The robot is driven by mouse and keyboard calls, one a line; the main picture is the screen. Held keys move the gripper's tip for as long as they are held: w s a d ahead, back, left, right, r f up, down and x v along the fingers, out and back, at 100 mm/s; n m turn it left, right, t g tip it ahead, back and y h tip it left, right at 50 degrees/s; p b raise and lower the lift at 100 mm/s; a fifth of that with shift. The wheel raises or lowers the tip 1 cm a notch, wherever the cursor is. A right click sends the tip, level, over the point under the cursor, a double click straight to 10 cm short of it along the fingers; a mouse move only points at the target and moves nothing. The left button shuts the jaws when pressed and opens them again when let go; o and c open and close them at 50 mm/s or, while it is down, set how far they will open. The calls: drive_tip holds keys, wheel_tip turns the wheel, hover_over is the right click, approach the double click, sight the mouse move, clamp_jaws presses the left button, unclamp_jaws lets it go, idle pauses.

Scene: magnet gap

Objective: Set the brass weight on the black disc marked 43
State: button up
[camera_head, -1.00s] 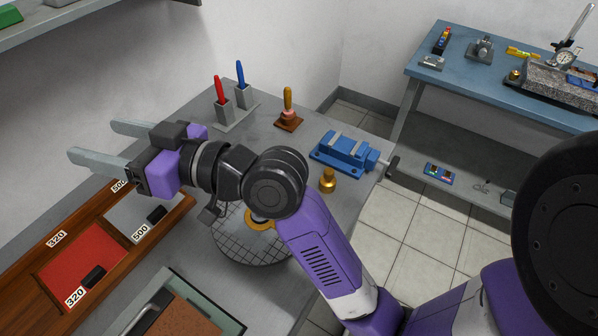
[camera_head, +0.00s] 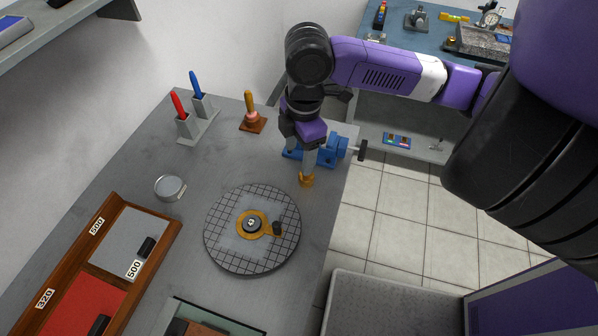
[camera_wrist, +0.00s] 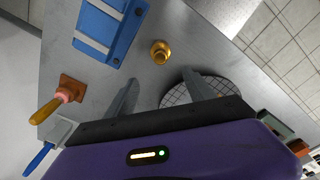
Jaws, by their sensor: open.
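The brass weight (camera_head: 306,181) stands on the grey bench near its right edge, below my gripper (camera_head: 300,165). A finger partly covers it in the head view. In the wrist view the brass weight (camera_wrist: 160,52) is whole, just beyond and between the fingertips of my gripper (camera_wrist: 161,78). My gripper is open, points down and holds nothing. A small black disc (camera_head: 251,225) with a pale label sits inside a brass ring (camera_head: 243,215) on the round gridded plate (camera_head: 222,249). The label is too small to read surely.
A blue vise (camera_head: 327,156) stands close behind the weight. A wooden-handled tool (camera_head: 250,108) and red and blue handles in holders (camera_head: 198,122) are at the back. A round metal tin (camera_head: 170,187) and a wooden tray (camera_head: 150,250) lie left. Bench between is clear.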

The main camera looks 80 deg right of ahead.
sight(306, 182)
drive_tip(key=shift+s+d+f+g, duration=0.15)
drive_tip(key=shift+s+d+g, duration=0.2)
drive_tip(key=shift+s, duration=0.45)
drive_tip(key=shift+s+d+f, duration=0.15)
drive_tip(key=shift+s+f, duration=0.05)
drive_tip(key=shift+f, duration=0.15)
drive_tip(key=shift+w+f+p, duration=0.2)
drive_tip(key=shift+f+p, duration=0.45)
drive_tip(key=shift+f, duration=2.85)
clamp_jaws()
